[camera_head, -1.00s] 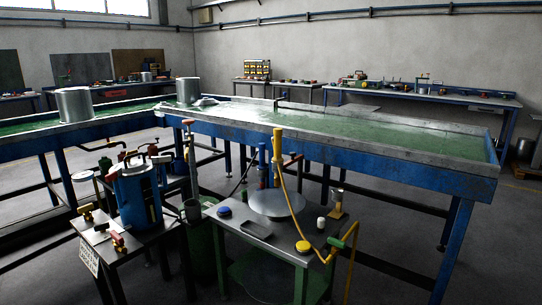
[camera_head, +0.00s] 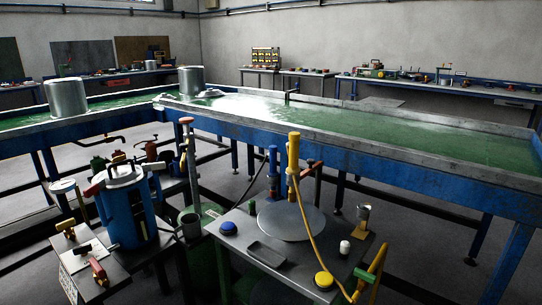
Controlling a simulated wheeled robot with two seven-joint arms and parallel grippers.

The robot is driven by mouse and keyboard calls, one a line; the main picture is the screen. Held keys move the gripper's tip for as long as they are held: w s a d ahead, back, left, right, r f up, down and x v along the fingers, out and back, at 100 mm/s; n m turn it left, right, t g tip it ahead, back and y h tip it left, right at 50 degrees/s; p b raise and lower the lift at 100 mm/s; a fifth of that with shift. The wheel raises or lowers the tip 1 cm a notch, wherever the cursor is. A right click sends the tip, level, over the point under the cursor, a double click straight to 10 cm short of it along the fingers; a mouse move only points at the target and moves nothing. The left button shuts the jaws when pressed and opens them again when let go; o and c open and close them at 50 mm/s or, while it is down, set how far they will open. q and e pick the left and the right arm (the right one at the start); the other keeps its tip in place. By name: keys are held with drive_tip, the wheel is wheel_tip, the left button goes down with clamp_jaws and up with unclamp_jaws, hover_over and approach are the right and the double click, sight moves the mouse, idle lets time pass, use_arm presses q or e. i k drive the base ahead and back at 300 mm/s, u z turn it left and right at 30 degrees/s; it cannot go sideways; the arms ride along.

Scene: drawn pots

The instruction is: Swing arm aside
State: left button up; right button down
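A low metal stand (camera_head: 225,250) carries a round grey plate (camera_head: 290,224). Behind the plate rise a blue upright (camera_head: 272,172) and a yellow upright (camera_head: 293,155) with a yellow hose (camera_head: 316,240) curving down to the front. A short red-ended handle (camera_head: 312,169) sits beside the yellow upright. A blue pot (camera_head: 128,212) with a grey lid and a bar across its top (camera_head: 122,176) stands on a small table to the left. I cannot tell which of these parts is the swing arm. Neither of my grippers is in view.
Blue knob (camera_head: 228,228), black tray (camera_head: 266,254), yellow knob (camera_head: 323,280) and white cap (camera_head: 345,247) lie on the stand. A long blue bench with green top (camera_head: 400,140) stands behind. Metal drums (camera_head: 67,97) stand at the left.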

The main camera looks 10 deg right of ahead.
sight(313, 166)
drive_tip(key=z, duration=0.25)
drive_tip(key=i, duration=0.85)
drive_tip(key=z, duration=0.65)
